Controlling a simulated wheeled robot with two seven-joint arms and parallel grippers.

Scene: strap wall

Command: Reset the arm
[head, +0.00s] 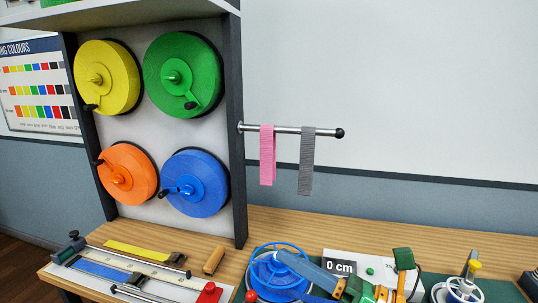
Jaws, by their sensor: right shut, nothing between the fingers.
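My left gripper does not show. A pink strap (267,155) and a grey strap (307,162) hang side by side from a metal peg (285,129) with a black end.
The rack holds yellow (112,75), green (180,78), orange (130,172) and blue (200,185) reels. A wooden bench (400,234) carries a measuring jig (110,275), a blue wheel (270,275) and a "0 cm" display (340,267). Air right of the peg is free.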

